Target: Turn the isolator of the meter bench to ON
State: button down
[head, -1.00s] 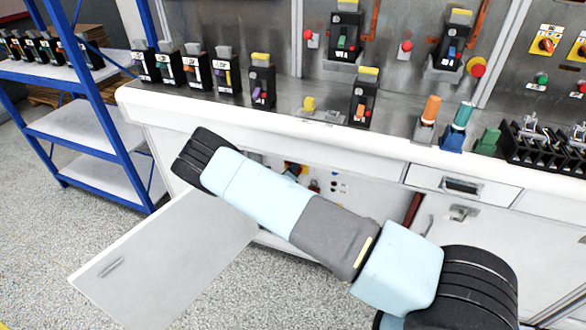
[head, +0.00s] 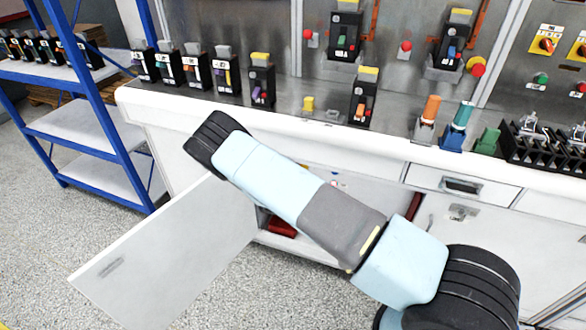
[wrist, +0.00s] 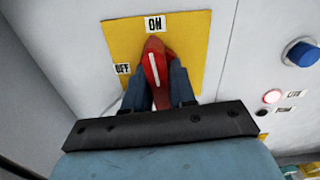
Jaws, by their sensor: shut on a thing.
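The isolator in the wrist view has a red handle (wrist: 154,62) with a white line, on a yellow plate (wrist: 190,40). The handle is nearly upright, its tip just below the ON label (wrist: 154,24). The OFF label (wrist: 123,69) is to its left. My gripper (wrist: 156,80) is shut on the handle, with a dark blue finger on each side. In the head view my arm reaches into the open cabinet of the white bench (head: 385,150). My arm hides the gripper and handle there.
An open white door (head: 165,260) hangs left of my arm. Breakers, such as a black one (head: 262,82), stand on the bench top. A blue shelf rack (head: 90,115) is at left.

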jog(key=shift+d+f+m, duration=0.15)
jog(key=shift+m, duration=0.45)
jog(key=c, duration=1)
grip_release()
jog(key=v, duration=1.4)
jog(key=shift+w, duration=0.1)
